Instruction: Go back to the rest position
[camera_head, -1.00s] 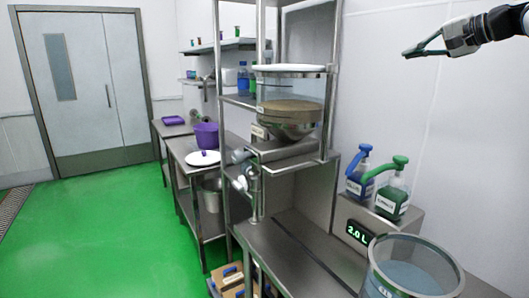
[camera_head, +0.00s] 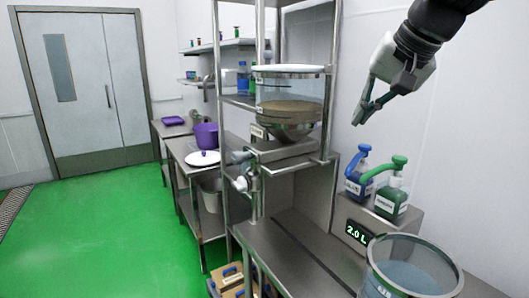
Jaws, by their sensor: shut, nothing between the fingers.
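My gripper (camera_head: 358,120) is in the upper right of the head view, pointing down and to the left. It is shut and holds nothing. It hangs in the air in front of the white wall, above the two pump bottles and apart from them. My dark arm comes in from the top right edge.
Below my gripper stand a blue-topped pump bottle (camera_head: 357,187) and a green-topped one (camera_head: 390,200). A display box (camera_head: 358,232) reads 2.0 L. A clear bucket (camera_head: 412,283) is at the front right. A steel rack (camera_head: 222,140) with a glass container stands to the left.

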